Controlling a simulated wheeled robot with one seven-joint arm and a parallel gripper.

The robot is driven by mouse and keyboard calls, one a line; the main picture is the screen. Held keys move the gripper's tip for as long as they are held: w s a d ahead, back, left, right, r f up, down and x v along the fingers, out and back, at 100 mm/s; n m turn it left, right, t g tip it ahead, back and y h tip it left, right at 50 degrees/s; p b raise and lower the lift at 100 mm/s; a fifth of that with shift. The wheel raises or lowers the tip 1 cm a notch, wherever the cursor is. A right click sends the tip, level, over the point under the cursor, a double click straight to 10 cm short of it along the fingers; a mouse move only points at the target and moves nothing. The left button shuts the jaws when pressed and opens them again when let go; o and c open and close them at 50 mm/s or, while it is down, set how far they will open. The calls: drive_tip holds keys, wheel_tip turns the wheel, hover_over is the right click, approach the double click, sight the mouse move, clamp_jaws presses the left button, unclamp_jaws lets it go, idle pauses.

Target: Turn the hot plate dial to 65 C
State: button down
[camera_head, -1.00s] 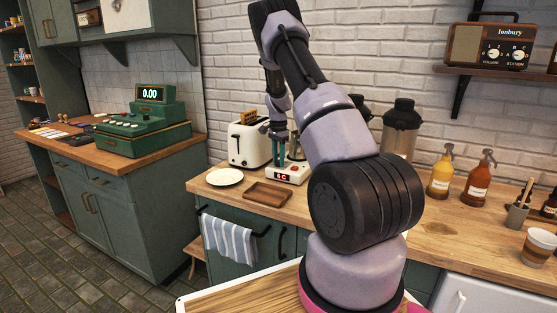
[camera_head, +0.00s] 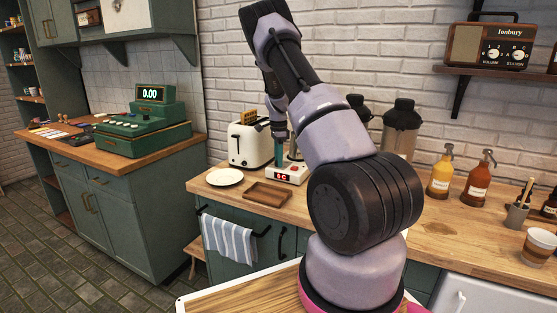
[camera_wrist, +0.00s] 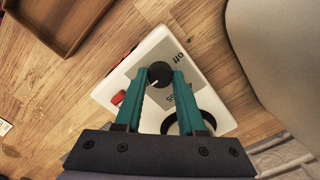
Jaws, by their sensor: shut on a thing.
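The hot plate (camera_head: 299,176) is a small white unit on the counter, with a red lit display whose reading is too small to make out. In the wrist view it lies tilted as a white and grey box (camera_wrist: 212,77). Its round black dial (camera_wrist: 160,72) has a white pointer mark and sits between the two teal fingertips of my gripper (camera_wrist: 161,79). My gripper is shut on the dial. The print "off" shows beside the dial, and another number is partly covered by a finger. In the head view my gripper (camera_head: 280,147) points down over the hot plate.
A white toaster (camera_head: 248,145) with bread stands behind and left of the hot plate. A wooden tray (camera_head: 268,195) and white plate (camera_head: 225,177) lie in front and left. A red button (camera_wrist: 118,98) and a black ring (camera_wrist: 168,124) are close to my fingers.

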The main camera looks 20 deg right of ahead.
drive_tip(key=c, duration=0.5)
unclamp_jaws()
wheel_tip(320, 180, up, 11)
drive_tip(key=shift+f, duration=0.1)
idle(0.3)
